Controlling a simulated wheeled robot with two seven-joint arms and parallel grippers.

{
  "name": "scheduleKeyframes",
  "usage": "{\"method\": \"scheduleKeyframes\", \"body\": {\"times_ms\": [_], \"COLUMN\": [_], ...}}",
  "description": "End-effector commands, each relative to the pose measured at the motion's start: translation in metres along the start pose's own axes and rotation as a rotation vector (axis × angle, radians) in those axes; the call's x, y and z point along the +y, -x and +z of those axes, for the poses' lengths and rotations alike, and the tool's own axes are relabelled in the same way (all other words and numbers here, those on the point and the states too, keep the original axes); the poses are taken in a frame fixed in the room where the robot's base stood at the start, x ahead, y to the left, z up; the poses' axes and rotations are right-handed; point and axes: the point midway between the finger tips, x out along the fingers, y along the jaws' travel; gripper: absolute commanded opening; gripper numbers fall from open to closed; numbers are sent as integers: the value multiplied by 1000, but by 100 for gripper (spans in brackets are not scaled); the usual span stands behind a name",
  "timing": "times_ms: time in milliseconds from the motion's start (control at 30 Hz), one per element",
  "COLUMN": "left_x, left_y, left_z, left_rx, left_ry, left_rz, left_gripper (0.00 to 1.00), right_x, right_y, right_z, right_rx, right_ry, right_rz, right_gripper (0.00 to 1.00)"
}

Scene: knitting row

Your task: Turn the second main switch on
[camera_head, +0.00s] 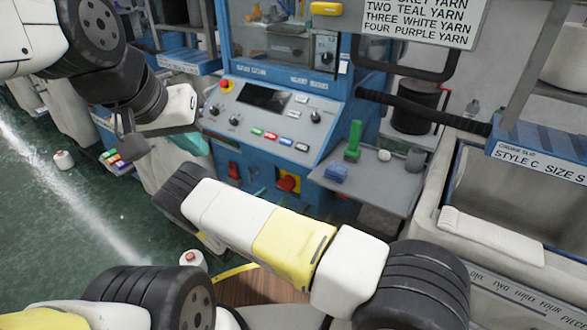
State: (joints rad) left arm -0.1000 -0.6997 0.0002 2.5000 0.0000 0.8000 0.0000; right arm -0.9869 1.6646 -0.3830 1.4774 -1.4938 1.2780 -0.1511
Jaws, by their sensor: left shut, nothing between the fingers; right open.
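The blue machine (347,125) stands ahead with a sloping control panel (262,118). On its lower front is a red rotary switch on a yellow plate (288,184), and to its left a smaller red switch (234,171). I cannot read which is labelled the second main switch, nor their exact settings. My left gripper (134,146) is shut and empty, left of the panel and apart from both switches. My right arm crosses the lower middle of the view, below the switches; its gripper does not show.
A grey shelf (368,180) right of the switches holds a green item (353,141) and a blue block (336,173). A red emergency button (226,85) sits at the panel's upper left. A large bin (470,238) stands at right.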

Motion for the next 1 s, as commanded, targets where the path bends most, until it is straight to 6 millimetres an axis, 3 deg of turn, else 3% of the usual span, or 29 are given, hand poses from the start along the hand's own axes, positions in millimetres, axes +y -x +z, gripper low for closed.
{"method": "scheduleKeyframes", "body": {"times_ms": [500,867,900,1000], "left_x": [0,0,0,0], "left_y": [0,0,0,0], "left_z": [0,0,0,0], "left_rx": [0,0,0,0], "left_ry": [0,0,0,0], "left_rz": [0,0,0,0], "left_gripper": [0,0,0,0], "right_x": [0,0,0,0], "right_y": [-70,-78,-78,-78], "right_z": [3,2,2,2], "right_rx": [-7,-6,-6,-6], "right_ry": [-1,0,0,0], "right_rz": [-2,0,0,0], "right_gripper": [69,69,67,48]}}
